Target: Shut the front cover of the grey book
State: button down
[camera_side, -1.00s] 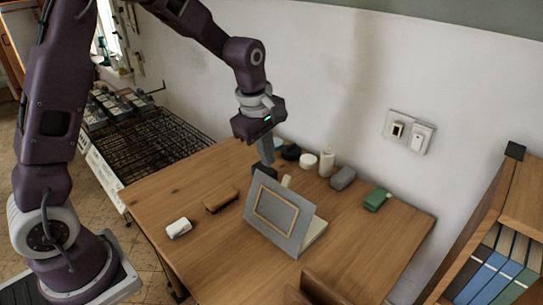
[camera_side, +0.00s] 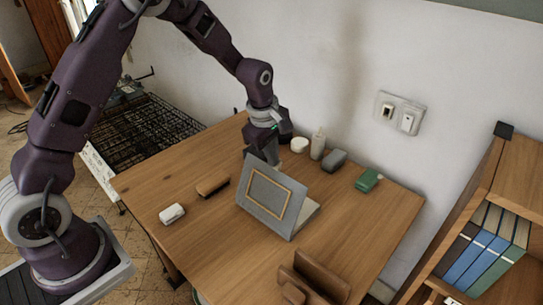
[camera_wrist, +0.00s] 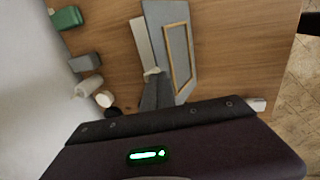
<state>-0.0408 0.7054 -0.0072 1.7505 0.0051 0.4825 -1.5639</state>
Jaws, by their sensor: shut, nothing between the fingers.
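The grey book (camera_side: 270,198) lies on the wooden desk with its front cover (camera_side: 283,226) raised and tilted; the cover bears a tan rectangular border. Pale pages (camera_side: 308,212) show low at its right. In the wrist view the cover (camera_wrist: 165,15) and the pale page strip (camera_wrist: 143,45) are seen from above. My gripper (camera_wrist: 153,74) is shut and empty, its tips close to the cover's edge by the pages. Whether they touch it I cannot tell. In the side view the fingertips are hidden behind the cover.
Behind the book stand a white bottle (camera_side: 318,144), a grey block (camera_side: 334,160) and a green box (camera_side: 368,180). A brown brush-like block (camera_side: 212,186) and a white item (camera_side: 172,213) lie left. A brown wooden holder (camera_side: 316,278) is in front.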

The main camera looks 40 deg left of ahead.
jog(key=shift+w+f, duration=0.2)
jog(key=shift+w, duration=0.4)
jog(key=w+f, duration=0.8)
jog(key=f, duration=0.1)
jog(key=w+f, duration=0.5)
jog(key=shift+a, duration=0.15)
jog(key=shift+x, duration=1.05)
